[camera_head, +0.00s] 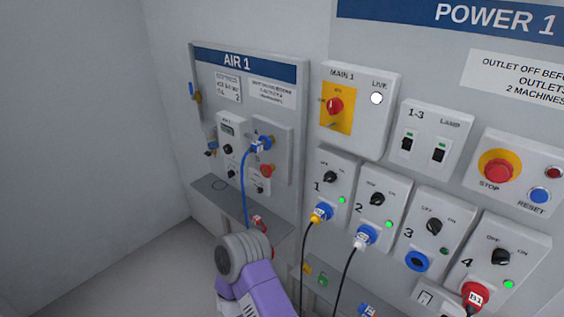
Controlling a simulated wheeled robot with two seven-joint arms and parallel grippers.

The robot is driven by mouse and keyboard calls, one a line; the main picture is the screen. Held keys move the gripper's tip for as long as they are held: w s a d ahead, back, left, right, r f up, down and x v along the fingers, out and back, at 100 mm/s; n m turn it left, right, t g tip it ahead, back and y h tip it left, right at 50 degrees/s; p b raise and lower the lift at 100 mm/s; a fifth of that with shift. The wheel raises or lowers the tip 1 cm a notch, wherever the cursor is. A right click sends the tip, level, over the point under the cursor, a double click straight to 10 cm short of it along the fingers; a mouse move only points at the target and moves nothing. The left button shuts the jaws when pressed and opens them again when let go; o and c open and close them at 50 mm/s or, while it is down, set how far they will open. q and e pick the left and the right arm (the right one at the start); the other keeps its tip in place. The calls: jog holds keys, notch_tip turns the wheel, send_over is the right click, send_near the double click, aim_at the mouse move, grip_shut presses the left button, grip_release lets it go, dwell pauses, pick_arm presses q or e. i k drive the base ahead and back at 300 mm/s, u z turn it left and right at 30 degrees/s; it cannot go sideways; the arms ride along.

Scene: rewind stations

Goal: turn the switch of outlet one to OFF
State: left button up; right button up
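Outlet one (319,197) is the leftmost box in the row of numbered outlets on the right wall. Its black rotary switch (330,177) sits at the top of the box; its exact pointing is too small to read. The green lamp (342,200) beside it is lit. A yellow and blue plug (320,213) sits in its socket, with a black cable hanging down. A purple and grey link of one of my arms rises from the bottom, left of and below outlet one. Neither of my grippers shows.
Outlet two (376,199), outlet three (429,232) and outlet four (503,257) stand to the right. The MAIN 1 box (360,112) is above. The AIR 1 panel (290,110) with a blue hose (243,185) is left, over a grey shelf (222,205).

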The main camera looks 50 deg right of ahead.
aim_at(330, 177)
jog(key=i, duration=1.2)
jog(key=z, duration=2.4)
jog(key=k, duration=0.1)
jog(key=u, duration=0.35)
